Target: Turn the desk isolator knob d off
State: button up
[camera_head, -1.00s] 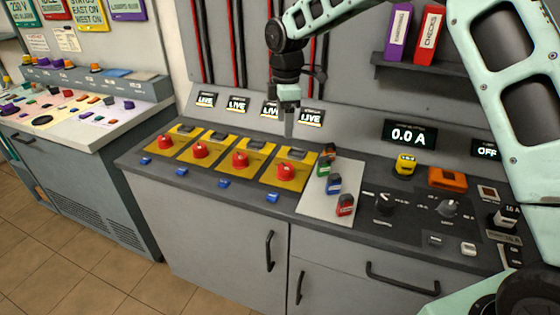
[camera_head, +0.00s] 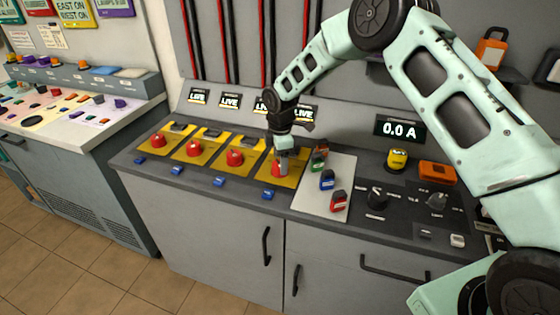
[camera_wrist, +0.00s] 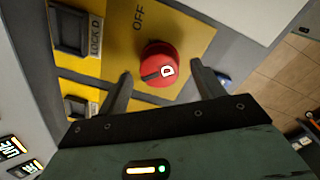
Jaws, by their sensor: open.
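The red isolator knob d (camera_wrist: 158,64) sits on its yellow plate (camera_wrist: 195,38), with the word OFF printed beside it and a black LOCK D slot on the plate. In the head view it is the rightmost of the row of red knobs (camera_head: 278,169), partly hidden by my gripper. My gripper (camera_wrist: 160,75) is open, with one finger on each side of the knob in the wrist view. I cannot tell whether the fingers touch it. In the head view my gripper (camera_head: 283,160) points down over the knob.
Other red knobs on yellow plates stand to the left, such as knob (camera_head: 235,157). Blue tags (camera_head: 267,194) line the desk's front edge. A pale panel (camera_head: 312,197) with several coloured padlocks is close on the right. LIVE displays (camera_head: 230,102) stand behind.

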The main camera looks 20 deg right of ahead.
jog(key=shift+f, duration=1.2)
jog(key=c, duration=1)
